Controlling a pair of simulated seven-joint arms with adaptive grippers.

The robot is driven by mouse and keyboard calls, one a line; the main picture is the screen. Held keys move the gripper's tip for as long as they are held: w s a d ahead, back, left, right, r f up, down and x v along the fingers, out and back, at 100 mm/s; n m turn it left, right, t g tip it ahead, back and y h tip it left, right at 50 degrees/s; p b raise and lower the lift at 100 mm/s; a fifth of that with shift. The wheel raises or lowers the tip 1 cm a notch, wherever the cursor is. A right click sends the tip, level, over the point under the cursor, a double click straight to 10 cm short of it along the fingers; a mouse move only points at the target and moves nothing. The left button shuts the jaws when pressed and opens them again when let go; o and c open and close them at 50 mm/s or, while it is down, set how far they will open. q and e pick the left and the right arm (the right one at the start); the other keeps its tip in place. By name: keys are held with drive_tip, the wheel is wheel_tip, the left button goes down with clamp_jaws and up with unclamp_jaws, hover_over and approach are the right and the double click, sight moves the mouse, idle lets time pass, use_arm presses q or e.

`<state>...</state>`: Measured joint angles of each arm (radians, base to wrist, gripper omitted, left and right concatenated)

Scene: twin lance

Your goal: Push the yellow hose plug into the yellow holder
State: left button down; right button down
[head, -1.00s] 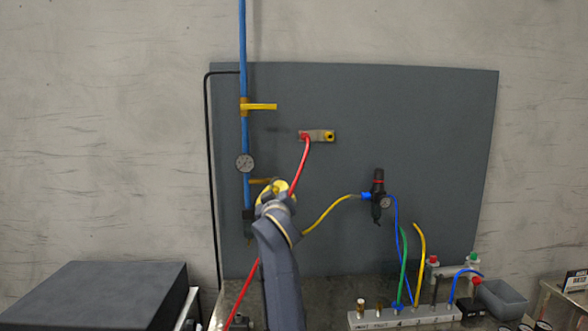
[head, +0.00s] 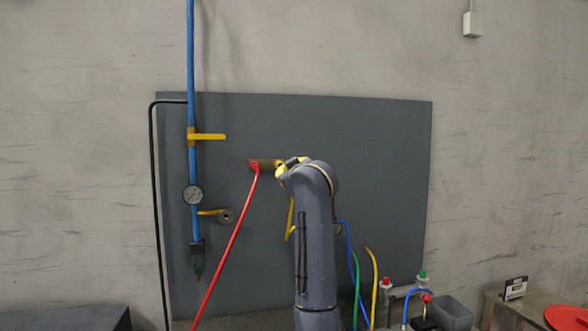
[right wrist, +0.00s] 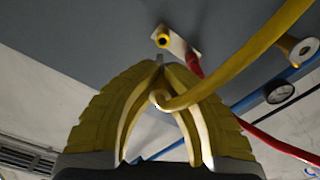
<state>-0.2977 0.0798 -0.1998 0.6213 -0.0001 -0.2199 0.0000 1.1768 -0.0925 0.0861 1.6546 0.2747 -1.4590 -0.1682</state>
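My right gripper (head: 283,171) is at the right end of the small holder bar (head: 265,162) on the grey panel, partly covering that end. In the right wrist view its yellow fingers (right wrist: 160,66) are closed together around the yellow hose plug (right wrist: 159,58), whose small grey tip shows between the fingertips. The yellow hose (right wrist: 240,72) curves out from between the fingers. The yellow holder (right wrist: 163,41), a yellow ring with a dark hole, lies just beyond the tip, and the two look apart. The exact gap is hard to judge. My left gripper is not in view.
The red hose (head: 228,235) is plugged into the holder bar beside the yellow hole. A blue pipe (head: 191,70) with a yellow lever (head: 209,137), a gauge (head: 192,195) and a round coupling (head: 225,215) stands left. Green and yellow hoses rise at lower right.

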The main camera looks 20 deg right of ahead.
drive_tip(key=shift+a+f, duration=0.1)
drive_tip(key=shift+a, duration=0.1)
drive_tip(key=shift+w, duration=0.15)
drive_tip(key=shift+w+d, duration=0.15)
drive_tip(key=shift+w, duration=1.2)
drive_tip(key=shift+w+d, duration=0.1)
drive_tip(key=shift+w, duration=1.25)
drive_tip(key=shift+w+d, duration=0.2)
drive_tip(key=shift+w, duration=2.15)
idle(2.2)
drive_tip(key=c, duration=2.1)
unclamp_jaws()
drive_tip(key=shift+o, duration=1.1)
